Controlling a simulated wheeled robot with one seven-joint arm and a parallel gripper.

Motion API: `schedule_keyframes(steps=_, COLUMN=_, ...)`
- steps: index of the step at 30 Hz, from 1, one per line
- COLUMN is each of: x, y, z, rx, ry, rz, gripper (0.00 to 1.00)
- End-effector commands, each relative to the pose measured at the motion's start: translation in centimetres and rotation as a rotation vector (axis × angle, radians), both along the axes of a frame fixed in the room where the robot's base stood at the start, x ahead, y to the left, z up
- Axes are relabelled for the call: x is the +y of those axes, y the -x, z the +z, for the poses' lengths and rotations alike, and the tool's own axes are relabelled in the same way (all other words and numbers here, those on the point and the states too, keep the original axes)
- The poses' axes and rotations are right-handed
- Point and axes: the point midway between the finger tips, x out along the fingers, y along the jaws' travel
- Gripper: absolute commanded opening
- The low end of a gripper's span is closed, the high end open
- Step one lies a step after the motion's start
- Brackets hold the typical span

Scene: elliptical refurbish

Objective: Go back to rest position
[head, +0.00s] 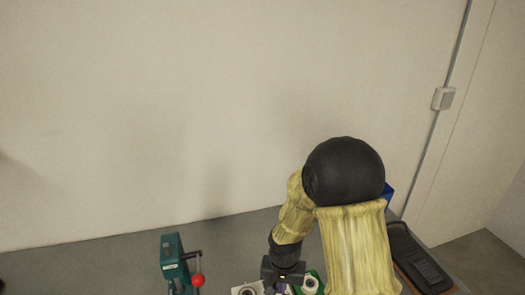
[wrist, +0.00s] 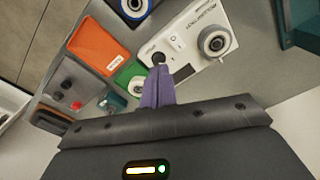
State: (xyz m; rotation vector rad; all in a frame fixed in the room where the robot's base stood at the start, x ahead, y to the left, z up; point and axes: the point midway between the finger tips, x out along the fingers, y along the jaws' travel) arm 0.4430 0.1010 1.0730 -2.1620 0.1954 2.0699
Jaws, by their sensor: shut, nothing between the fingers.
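My gripper shows in the wrist view with its purple fingers (wrist: 158,88) closed together and nothing between them. The fingertips lie over the edge of a white device (wrist: 188,38) with a round dial; I cannot tell whether they touch it. In the head view my arm reaches down over the table, and my gripper (head: 283,288) is only partly in view at the bottom edge, near the white device (head: 246,288).
A teal press with a red knob (head: 176,265) stands on the grey table (head: 110,262) to the left. An orange box (wrist: 98,45), a green part (wrist: 128,73) and other small items lie close around the gripper. A dark tray-like item (head: 418,258) sits at the right. A wall stands behind.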

Motion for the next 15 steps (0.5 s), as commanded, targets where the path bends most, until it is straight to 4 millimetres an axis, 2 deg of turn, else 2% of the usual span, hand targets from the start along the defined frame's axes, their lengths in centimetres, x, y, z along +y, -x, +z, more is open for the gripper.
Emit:
schedule_keyframes(steps=1, x=-1.1, y=0.4, z=1.3, rx=-0.021, ry=-0.001, rz=0.008, gripper=0.0)
schedule_keyframes(steps=6, x=-4.5, y=2.6, z=5.2, rx=-0.076, ry=0.003, rz=0.066, gripper=0.0)
schedule_keyframes(steps=12, x=-7.8, y=6.1, z=8.7, rx=-0.138, ry=0.015, rz=0.131, gripper=0.0)
schedule_keyframes(steps=15, x=-9.1, y=7.9, z=9.8, rx=-0.165, ry=0.023, rz=0.158, gripper=0.0)
